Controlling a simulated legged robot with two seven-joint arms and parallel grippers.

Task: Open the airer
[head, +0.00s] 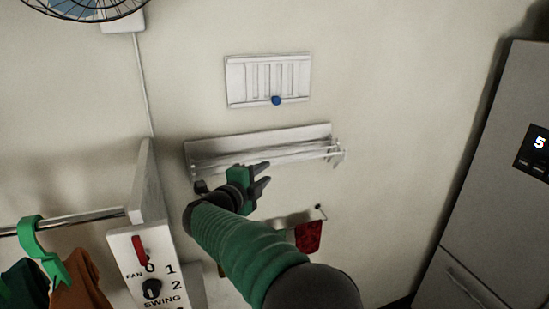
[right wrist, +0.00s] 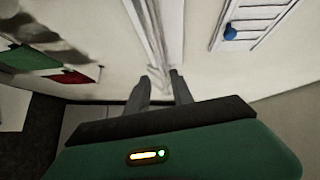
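The airer (head: 312,134) is a pale rack on the wall with thin rails along its front, and it looks folded close to the wall. My right gripper (head: 265,177) is just below and in front of its middle, with its two fingers apart and nothing visible between them. In the right wrist view, the airer (right wrist: 153,35) runs up and down the picture above the open fingers (right wrist: 160,90). I cannot tell whether a fingertip touches a rail. My forearm hides part of the wall below. My left gripper is not in view.
A slatted white panel (head: 235,82) with a blue knob (head: 276,100) is above the airer. A red cloth (head: 308,237) hangs below. A control box (head: 133,245) and clothes rail (head: 70,221) stand left, a grey fridge (head: 495,180) right. Wall between airer and fridge is clear.

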